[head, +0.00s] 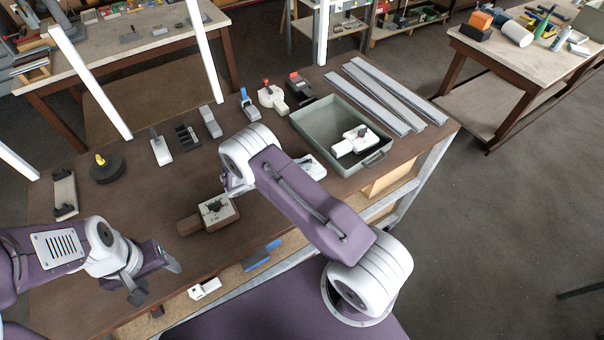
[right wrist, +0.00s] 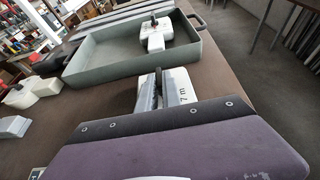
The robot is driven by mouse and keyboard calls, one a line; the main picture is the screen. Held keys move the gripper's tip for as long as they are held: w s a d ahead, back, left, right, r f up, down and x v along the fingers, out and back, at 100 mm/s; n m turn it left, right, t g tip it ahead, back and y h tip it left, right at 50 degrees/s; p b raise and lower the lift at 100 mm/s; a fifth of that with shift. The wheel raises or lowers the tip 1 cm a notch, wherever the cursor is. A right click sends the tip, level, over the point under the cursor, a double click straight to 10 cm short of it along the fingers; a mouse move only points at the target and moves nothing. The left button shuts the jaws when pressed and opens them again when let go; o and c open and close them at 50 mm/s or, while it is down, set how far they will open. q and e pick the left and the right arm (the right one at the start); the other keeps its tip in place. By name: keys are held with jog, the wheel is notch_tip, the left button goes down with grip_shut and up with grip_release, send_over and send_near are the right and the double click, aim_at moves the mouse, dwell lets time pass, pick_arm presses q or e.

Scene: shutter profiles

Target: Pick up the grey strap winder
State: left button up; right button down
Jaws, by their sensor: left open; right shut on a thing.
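The grey strap winder (head: 314,166), pale grey with a dark upright part, is beside the near side of the green tray, partly hidden behind my right forearm. The right wrist view shows its pale body with a dark label (right wrist: 179,87). My right gripper (right wrist: 157,92) is shut on it; the fingers are largely hidden, and I cannot tell whether the winder touches the table. My left gripper (head: 152,278) is open and empty over the table's front left.
The tray (head: 318,149) holds a white winder (head: 355,141). Grey profiles (head: 385,95) lie behind the tray. A black-and-yellow round thing (head: 106,168) and several small tools stand along the back left.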

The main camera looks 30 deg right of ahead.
dwell(0.3)
jog(key=shift+w+r, duration=0.1)
jog(key=shift+r, duration=0.15)
jog(key=r+b, duration=0.1)
jog(key=r, duration=0.1)
jog(key=d+r+b, duration=0.1)
jog(key=shift+s+r+b, duration=0.35)
jog(key=shift+r, duration=0.05)
jog(key=s+d+r+b, duration=0.3)
jog(key=s+d+r, duration=0.3)
jog(key=s+d, duration=0.1)
jog(key=shift+d+r, duration=0.4)
